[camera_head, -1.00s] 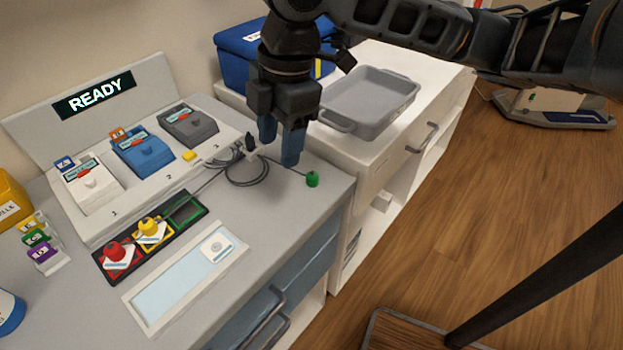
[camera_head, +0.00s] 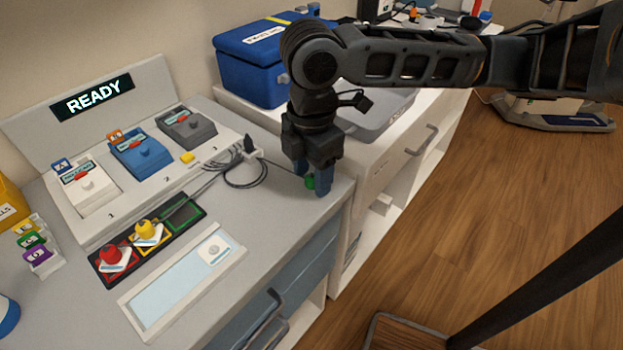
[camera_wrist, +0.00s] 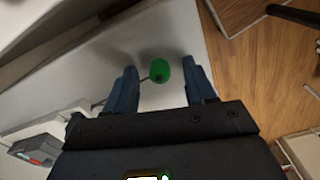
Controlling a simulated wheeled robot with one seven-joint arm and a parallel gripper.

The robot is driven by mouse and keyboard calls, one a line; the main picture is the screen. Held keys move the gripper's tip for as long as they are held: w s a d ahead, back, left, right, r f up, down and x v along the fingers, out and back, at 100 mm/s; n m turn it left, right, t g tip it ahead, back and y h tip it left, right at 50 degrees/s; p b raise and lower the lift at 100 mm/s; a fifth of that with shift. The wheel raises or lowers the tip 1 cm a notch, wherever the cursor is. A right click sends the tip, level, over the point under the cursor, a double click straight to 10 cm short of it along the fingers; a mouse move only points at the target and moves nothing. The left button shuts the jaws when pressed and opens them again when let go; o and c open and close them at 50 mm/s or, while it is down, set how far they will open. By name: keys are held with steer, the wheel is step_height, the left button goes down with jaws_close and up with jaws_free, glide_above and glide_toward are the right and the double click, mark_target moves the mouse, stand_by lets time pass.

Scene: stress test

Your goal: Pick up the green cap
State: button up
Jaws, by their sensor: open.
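The green cap (camera_head: 310,182) lies near the right edge of the grey counter. In the head view it is partly hidden behind my gripper's fingers. In the wrist view the green cap (camera_wrist: 160,72) shows whole, with a thin dark cord running from its lower left. My gripper (camera_head: 312,184) is open and points down at the cap. In the wrist view the blue fingers of my gripper (camera_wrist: 158,88) stand apart, one on each side of the cap, with gaps on both sides. I cannot tell how far above the counter the fingertips are.
A panel reading READY (camera_head: 92,97) stands behind three docked units. A black tray (camera_head: 186,217) holds a red and a yellow cap; its green-edged slot is empty. A coiled cable (camera_head: 246,172) lies left of my gripper. A grey tray (camera_head: 385,112) and blue box (camera_head: 250,70) stand behind.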

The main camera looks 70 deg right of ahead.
steer(key=c, duration=0.9)
steer(key=shift+r, duration=0.1)
